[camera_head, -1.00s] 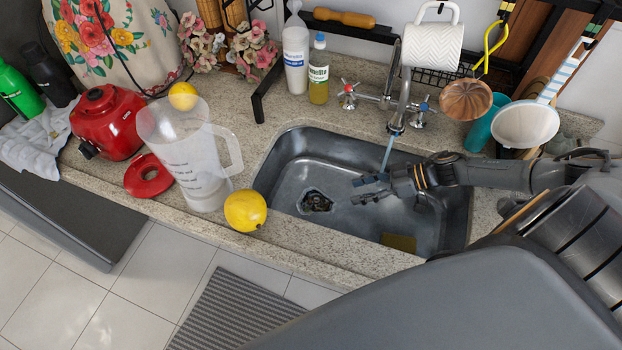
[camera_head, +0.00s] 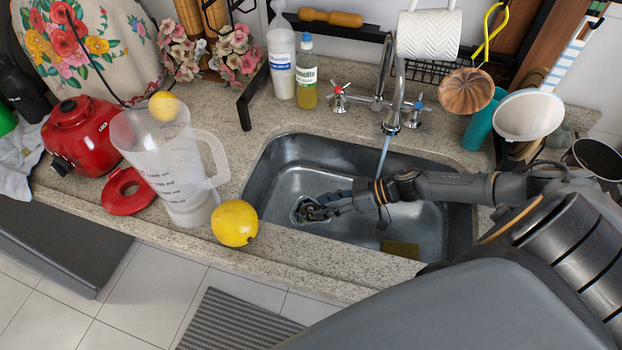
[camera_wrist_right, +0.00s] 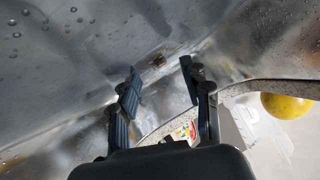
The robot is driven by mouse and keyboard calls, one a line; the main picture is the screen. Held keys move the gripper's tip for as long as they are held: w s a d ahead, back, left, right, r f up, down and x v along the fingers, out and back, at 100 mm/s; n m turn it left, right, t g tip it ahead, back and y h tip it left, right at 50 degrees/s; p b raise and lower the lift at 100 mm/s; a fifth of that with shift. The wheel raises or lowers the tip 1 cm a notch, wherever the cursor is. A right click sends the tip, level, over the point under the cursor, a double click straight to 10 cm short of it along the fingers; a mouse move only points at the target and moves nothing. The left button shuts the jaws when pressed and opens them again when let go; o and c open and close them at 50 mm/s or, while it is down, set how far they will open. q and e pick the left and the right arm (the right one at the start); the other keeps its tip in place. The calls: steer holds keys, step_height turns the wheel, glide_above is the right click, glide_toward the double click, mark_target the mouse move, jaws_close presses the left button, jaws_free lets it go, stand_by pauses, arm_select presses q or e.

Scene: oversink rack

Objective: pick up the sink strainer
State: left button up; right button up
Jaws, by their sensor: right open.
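The sink strainer (camera_head: 299,207) is a dark metal piece in the drain at the left part of the sink floor. It is partly hidden by my right gripper (camera_head: 318,208), whose fingers reach in from the right, over or beside it; I cannot tell whether they touch it. The right wrist view shows my right gripper (camera_wrist_right: 161,70) open, its two dark fingers apart with nothing visible between them. I cannot make out the strainer in that view. My left gripper is not in view.
The steel sink (camera_head: 330,160) surrounds my right gripper, with the faucet (camera_head: 393,115) running behind it. A yellow-green sponge (camera_head: 400,248) lies on the sink floor. A yellow fruit (camera_head: 234,223) and clear jug (camera_head: 165,165) stand left of the sink.

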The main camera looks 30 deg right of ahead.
mark_target(313, 209)
steer(key=x, duration=0.2)
steer(key=shift+w+a+f+b, duration=0.25)
steer(key=shift+f+b, duration=0.05)
steer(key=shift+b, duration=0.1)
steer(key=shift+w+a, duration=0.1)
steer(key=shift+a, duration=0.05)
steer(key=shift+c, duration=0.9)
jaws_close()
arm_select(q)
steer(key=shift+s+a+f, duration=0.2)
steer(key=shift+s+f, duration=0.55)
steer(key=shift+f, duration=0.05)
arm_select(e)
steer(key=shift+r, duration=0.1)
